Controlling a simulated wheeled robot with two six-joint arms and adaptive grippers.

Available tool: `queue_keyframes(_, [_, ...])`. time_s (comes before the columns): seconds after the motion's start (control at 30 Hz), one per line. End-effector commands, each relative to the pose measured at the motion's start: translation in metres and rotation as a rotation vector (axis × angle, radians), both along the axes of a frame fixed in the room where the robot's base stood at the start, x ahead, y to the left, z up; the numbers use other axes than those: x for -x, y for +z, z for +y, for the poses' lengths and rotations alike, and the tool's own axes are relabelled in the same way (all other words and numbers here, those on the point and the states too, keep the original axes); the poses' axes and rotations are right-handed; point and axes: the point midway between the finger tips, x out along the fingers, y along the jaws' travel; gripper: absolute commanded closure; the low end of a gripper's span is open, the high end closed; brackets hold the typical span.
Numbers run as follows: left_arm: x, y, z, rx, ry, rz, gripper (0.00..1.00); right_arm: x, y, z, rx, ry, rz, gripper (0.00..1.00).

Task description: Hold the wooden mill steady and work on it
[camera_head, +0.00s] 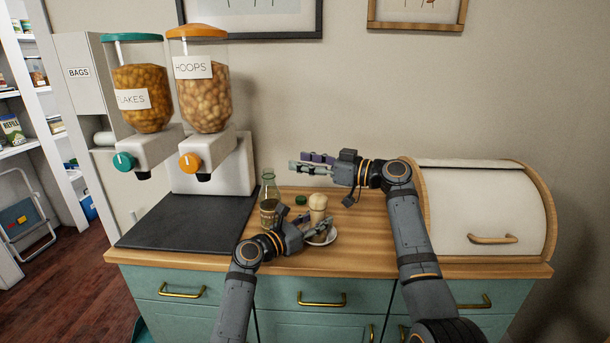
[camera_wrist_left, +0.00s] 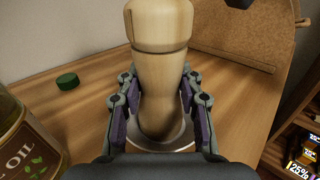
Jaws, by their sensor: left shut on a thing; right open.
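The wooden mill (camera_head: 318,204) is pale and stands upright on a small white saucer (camera_head: 333,236) on the wooden counter. My left gripper (camera_head: 308,226) is shut on its lower body. In the left wrist view the mill (camera_wrist_left: 158,75) rises between the two purple-padded fingers (camera_wrist_left: 157,112), with the saucer (camera_wrist_left: 187,137) under it. The mill's base is partly hidden by the gripper. My right gripper (camera_head: 303,163) is open and empty, held above the counter, higher than the mill's top and slightly left of it.
An oil bottle (camera_head: 268,192) stands just left of the mill, with a green cap (camera_head: 301,200) lying behind. Two cereal dispensers (camera_head: 212,160) stand on a dark mat (camera_head: 190,222) at the left. A bread box (camera_head: 480,208) fills the right end of the counter (camera_head: 370,258).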

Motion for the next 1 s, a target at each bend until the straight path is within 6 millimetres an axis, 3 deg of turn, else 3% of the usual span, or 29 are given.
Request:
queue_keyframes(0.3, [0.000, -0.002, -0.001, -0.001, -0.002, 0.004, 1.00, 0.000, 0.000, 0.000, 0.000, 0.000, 0.000, 0.49])
queue_keyframes(0.33, [0.000, -0.002, -0.001, -0.001, -0.002, 0.005, 0.61, 0.000, 0.000, 0.000, 0.000, 0.000, 0.000, 0.49])
queue_keyframes(0.5, [0.000, -0.001, 0.000, 0.000, -0.001, 0.003, 0.38, 0.000, 0.000, 0.000, 0.000, 0.000, 0.000, 0.49])
queue_keyframes(0.83, [0.002, -0.001, 0.002, 0.000, 0.000, 0.001, 0.37, 0.000, 0.000, 0.000, 0.000, 0.000, 0.000, 0.49])
queue_keyframes(1.0, [0.020, -0.002, 0.021, -0.004, 0.001, 0.001, 0.37, 0.000, 0.000, 0.000, 0.000, 0.000, 0.000, 0.49])
